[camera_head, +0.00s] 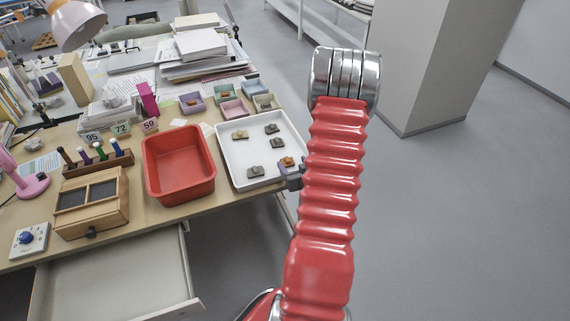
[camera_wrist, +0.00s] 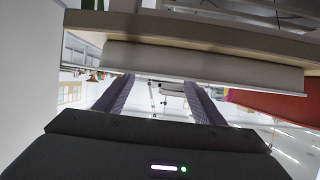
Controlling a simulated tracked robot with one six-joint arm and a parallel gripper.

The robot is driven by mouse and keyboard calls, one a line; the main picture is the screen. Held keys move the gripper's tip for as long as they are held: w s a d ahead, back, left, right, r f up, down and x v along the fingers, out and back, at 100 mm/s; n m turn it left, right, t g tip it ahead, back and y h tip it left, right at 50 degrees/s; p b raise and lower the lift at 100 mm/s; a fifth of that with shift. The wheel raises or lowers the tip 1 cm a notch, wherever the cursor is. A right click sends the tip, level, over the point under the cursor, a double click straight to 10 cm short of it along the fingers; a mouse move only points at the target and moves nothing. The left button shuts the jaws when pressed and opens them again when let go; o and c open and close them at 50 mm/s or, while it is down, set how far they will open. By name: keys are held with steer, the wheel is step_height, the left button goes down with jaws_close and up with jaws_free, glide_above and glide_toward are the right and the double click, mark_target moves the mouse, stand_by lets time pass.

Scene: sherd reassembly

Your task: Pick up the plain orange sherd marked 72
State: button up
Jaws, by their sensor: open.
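An orange sherd (camera_head: 286,162) lies in the near right part of the white tray (camera_head: 232,180), close to my arm. Any number on it is too small to read. My gripper (camera_head: 293,177) shows as a dark piece at the tray's right edge, just nearer than the orange sherd and partly hidden behind my red arm. In the wrist view my gripper (camera_wrist: 158,84) has its two fingers apart with nothing held between them. No sherd shows in the wrist view.
Several grey-brown and one tan sherd (camera_head: 240,135) share the tray. A red bin (camera_head: 178,165) stands left of it; small coloured trays (camera_head: 231,107) stand behind. Number cards, including 72 (camera_head: 121,128), stand at the back left. An open drawer (camera_head: 120,285) juts out below the table.

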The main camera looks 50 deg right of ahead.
mark_target(287, 158)
stand_by(0.3)
steer(key=shift+x, duration=2.7)
steer(key=c, duration=1.1)
